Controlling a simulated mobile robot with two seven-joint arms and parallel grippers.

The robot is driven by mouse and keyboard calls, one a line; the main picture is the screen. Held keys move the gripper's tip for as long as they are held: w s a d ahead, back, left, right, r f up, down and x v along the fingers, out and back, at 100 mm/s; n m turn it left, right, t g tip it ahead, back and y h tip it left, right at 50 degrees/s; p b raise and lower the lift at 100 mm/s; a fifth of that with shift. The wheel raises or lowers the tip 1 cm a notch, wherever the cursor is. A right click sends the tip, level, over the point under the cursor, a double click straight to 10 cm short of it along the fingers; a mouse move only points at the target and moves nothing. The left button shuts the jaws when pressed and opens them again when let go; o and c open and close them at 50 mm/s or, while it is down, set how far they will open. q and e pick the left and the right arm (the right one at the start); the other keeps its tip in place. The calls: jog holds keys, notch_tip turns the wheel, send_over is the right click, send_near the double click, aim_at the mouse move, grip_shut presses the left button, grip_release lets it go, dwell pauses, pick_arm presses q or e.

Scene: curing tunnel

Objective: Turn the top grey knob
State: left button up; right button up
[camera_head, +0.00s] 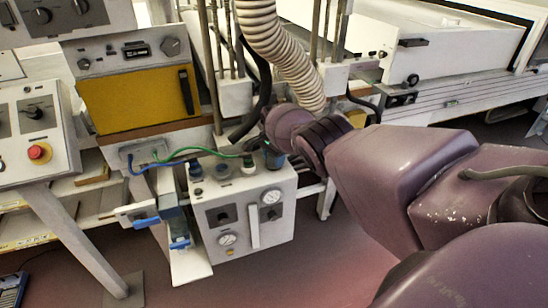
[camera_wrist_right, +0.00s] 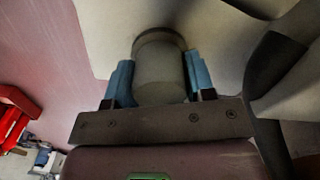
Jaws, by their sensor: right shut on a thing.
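My left gripper is in neither view.
Other small knobs (camera_head: 222,170) stand on the box top, left of my right gripper. The box front has gauges (camera_head: 271,197) and a white handle (camera_head: 254,227). A ribbed hose (camera_head: 280,50) hangs behind my wrist. A red button (camera_head: 39,152) is on the left panel.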

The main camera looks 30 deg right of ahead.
jog(key=m, duration=0.3)
jog(key=shift+m, duration=0.4)
jog(key=m, duration=0.2)
jog(key=shift+m, duration=0.4)
jog(key=m, duration=0.6)
jog(key=shift+m, duration=0.3)
jog(key=o, duration=0.9)
jog(key=shift+r, duration=0.1)
